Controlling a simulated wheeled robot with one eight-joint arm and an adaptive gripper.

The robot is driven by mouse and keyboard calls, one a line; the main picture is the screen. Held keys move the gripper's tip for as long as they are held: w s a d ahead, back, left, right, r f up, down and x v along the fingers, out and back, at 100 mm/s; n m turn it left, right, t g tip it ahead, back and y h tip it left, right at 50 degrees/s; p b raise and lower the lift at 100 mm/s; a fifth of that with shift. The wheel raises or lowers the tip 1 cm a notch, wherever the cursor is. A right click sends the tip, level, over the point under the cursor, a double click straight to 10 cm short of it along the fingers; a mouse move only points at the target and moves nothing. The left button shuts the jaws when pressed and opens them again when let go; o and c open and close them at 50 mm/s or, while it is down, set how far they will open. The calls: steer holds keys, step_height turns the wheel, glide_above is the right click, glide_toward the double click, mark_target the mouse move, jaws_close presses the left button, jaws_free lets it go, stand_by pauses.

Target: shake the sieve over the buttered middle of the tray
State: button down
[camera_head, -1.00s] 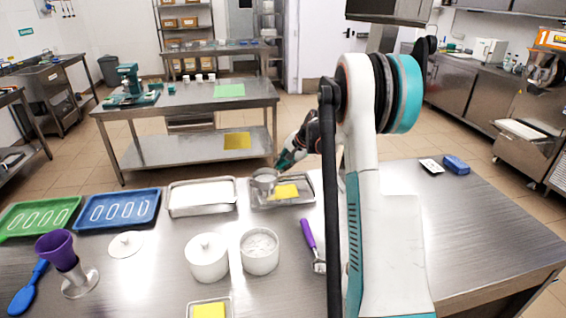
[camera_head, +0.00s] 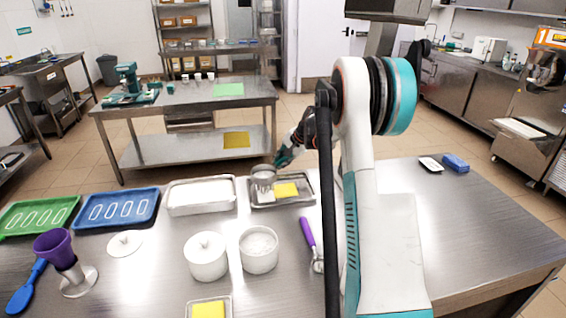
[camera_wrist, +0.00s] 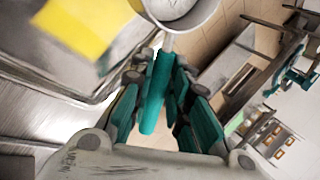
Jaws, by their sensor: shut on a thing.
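My gripper (camera_head: 286,156) is shut on the sieve (camera_head: 263,171) and holds it above the left part of the metal tray (camera_head: 311,199). In the wrist view, a teal handle lies between my gripper's fingers (camera_wrist: 160,85), and the sieve's round metal rim (camera_wrist: 183,15) is at the top. The yellow buttered patch (camera_head: 287,189) lies on the tray, to the right of the sieve in the head view. It also shows at the wrist view's upper left (camera_wrist: 75,25). A pale patch shows below the sieve; I cannot tell if it is powder.
A white-filled tray (camera_head: 202,207) stands left of the metal tray. Nearer are a lidded white pot (camera_head: 206,258), a tub of white powder (camera_head: 259,252) and a purple-handled tool (camera_head: 307,232). Blue (camera_head: 118,209) and green trays lie at the left. The table's right side is mostly clear.

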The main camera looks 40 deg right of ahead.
steer(key=shift+w+d, duration=0.35)
steer(key=shift+w, duration=0.35)
stand_by(0.3)
steer(key=shift+s+d+b, duration=0.15)
steer(key=shift+s+d, duration=0.3)
steer(key=shift+d, duration=0.45)
steer(key=shift+s+d+b, duration=0.2)
steer(key=shift+s+d, duration=0.2)
steer(key=shift+d, duration=0.5)
steer(key=shift+s+d+b, duration=0.15)
steer(key=shift+s+d, duration=0.3)
steer(key=shift+d, duration=0.45)
stand_by(2.0)
